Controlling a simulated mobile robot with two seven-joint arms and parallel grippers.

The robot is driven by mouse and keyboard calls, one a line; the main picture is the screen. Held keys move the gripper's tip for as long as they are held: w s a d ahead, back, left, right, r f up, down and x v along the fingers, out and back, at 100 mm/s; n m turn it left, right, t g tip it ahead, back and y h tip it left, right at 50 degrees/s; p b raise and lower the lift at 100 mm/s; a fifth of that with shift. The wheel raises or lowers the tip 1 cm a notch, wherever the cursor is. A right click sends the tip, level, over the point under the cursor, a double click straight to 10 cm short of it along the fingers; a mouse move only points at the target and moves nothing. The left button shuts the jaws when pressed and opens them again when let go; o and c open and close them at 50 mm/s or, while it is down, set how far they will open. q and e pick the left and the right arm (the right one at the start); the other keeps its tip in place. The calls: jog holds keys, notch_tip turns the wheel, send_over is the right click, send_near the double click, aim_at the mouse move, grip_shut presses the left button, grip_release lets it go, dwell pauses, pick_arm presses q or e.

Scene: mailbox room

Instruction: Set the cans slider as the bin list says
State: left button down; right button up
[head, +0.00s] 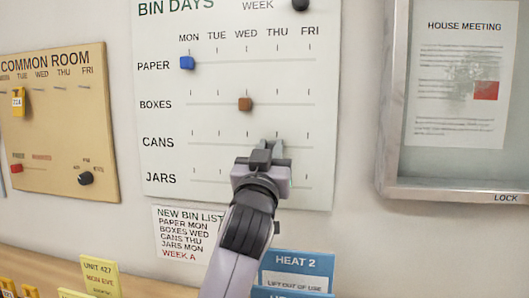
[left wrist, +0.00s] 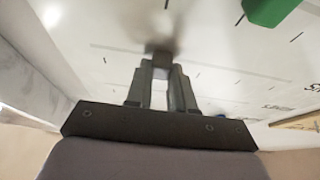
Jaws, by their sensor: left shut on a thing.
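The BIN DAYS board (head: 215,90) hangs on the wall. My left gripper (head: 271,146) is at the CANS row, near the THU tick. In the left wrist view its fingers (left wrist: 161,70) are shut on a small grey block, the cans slider (left wrist: 160,48). The fingers mostly hide this slider in the head view. The blue paper slider (head: 187,63) is at MON and the brown boxes slider (head: 245,104) at WED. A green slider (left wrist: 268,8) shows in the left wrist view. The NEW BIN LIST (head: 185,235) reads CANS THU. My right gripper is not in view.
A COMMON ROOM board (head: 55,120) hangs at left. A metal-framed notice case (head: 392,120) stands out at right. Below are blue HEAT 2 (head: 297,268) and yellow UNIT 427 (head: 100,277) cards on a wooden ledge. A black knob (head: 300,4) sits at the board's top.

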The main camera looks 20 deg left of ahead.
pick_arm(q)
jog(key=shift+w+d, duration=0.1)
jog(key=shift+d, duration=0.3)
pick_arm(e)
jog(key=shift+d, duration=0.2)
pick_arm(q)
jog(key=c, duration=1)
grip_release()
jog(key=shift+o, duration=0.2)
jog(key=shift+f, duration=0.1)
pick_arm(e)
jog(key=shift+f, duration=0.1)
